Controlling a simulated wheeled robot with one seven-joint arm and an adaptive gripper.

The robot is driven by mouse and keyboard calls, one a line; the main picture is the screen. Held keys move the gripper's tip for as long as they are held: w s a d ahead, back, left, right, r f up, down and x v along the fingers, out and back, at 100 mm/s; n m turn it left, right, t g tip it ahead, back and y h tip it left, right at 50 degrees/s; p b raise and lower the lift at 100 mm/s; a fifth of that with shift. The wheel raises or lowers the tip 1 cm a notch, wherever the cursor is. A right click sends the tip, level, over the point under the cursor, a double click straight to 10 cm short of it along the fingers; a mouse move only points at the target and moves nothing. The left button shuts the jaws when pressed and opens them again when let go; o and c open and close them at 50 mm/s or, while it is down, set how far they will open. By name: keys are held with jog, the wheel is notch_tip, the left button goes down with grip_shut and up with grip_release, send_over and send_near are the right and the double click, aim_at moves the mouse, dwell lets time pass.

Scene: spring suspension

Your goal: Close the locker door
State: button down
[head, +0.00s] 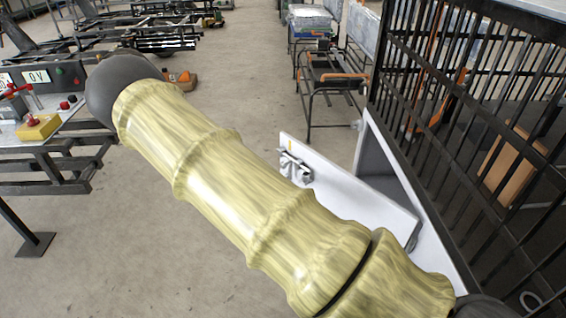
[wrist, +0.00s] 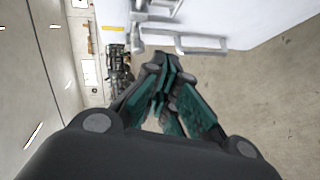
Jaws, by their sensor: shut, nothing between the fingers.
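The white locker door (head: 345,190) stands open in the head view, swung out from the locker (head: 385,165) at the right. A metal latch (head: 295,168) sits near the door's free edge. My arm crosses in front and hides part of the door; my gripper does not show in the head view. In the wrist view my gripper (wrist: 160,65) is shut and empty, its fingers close to a white panel (wrist: 215,15) with a metal handle or latch (wrist: 185,42). I cannot tell whether the fingers touch it.
A black barred cage (head: 470,110) stands behind and above the locker at the right. A control bench (head: 40,130) with a yellow box stands at the left. Carts (head: 325,75) stand farther back. The concrete floor (head: 240,90) between them is mostly clear.

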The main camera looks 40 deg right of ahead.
jog(key=w+r+n+t+h+b, duration=0.2)
jog(key=w+r+t+b, duration=0.1)
jog(key=w+r+b, duration=0.3)
jog(key=b, duration=0.2)
send_near(284, 140)
jog(key=w+d, duration=0.1)
jog(key=w, duration=0.3)
jog(key=shift+s+d, duration=0.15)
jog(key=shift+d, duration=0.7)
